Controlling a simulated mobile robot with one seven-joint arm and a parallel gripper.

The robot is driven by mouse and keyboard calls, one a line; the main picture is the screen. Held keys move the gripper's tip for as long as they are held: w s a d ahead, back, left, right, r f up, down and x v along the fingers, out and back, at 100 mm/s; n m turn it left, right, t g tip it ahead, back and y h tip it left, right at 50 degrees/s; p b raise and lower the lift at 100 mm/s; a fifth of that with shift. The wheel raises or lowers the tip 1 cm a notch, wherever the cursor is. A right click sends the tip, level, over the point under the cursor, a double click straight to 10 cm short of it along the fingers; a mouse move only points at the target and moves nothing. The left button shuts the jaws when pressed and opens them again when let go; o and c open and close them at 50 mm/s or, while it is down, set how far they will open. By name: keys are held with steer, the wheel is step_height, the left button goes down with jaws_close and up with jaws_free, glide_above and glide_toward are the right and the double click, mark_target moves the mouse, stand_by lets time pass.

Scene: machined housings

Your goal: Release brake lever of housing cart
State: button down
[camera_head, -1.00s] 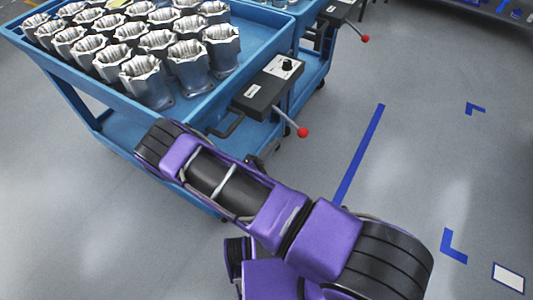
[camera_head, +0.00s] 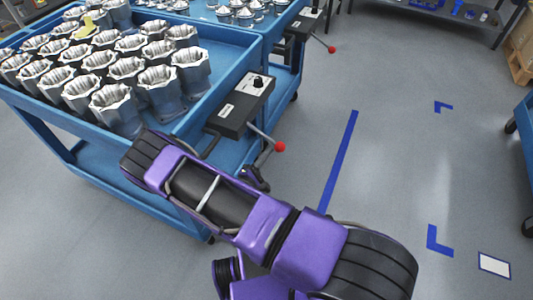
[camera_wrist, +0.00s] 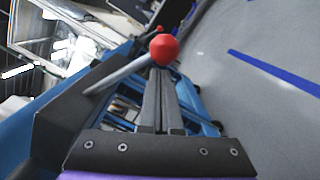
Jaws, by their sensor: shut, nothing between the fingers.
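The housing cart (camera_head: 210,112) is blue and holds rows of silver machined housings (camera_head: 158,90). A dark control box (camera_head: 240,108) sits on its right end. The brake lever (camera_head: 262,135), a grey rod ending in a red ball (camera_head: 280,147), slants down and right from the box. In the wrist view, the red ball (camera_wrist: 164,50) stands at the fingertips, with the rod (camera_wrist: 118,75) running left. My gripper (camera_wrist: 161,72) is shut and empty, its fingers overlapping the ball's lower edge in view; I cannot tell whether they touch. In the head view, my arm partly hides the gripper.
A second blue cart (camera_head: 285,60) with its own red-knobbed lever (camera_head: 331,49) stands behind. Blue tape (camera_head: 340,160) marks the grey floor on the right, which is mostly clear. Another blue cart (camera_head: 526,125) shows at the right edge.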

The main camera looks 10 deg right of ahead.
steer(key=shift+s+d+r+n, duration=0.2)
steer(key=shift+r+n, duration=0.1)
steer(key=shift+n, duration=0.1)
steer(key=shift+r, duration=0.1)
step_height(320, 180, up, 10)
steer(key=s+d+n+t+p, duration=0.1)
steer(key=n+p, duration=0.7)
steer(key=n, duration=0.2)
steer(key=shift+d+r, duration=0.25)
steer(key=shift+d, duration=0.05)
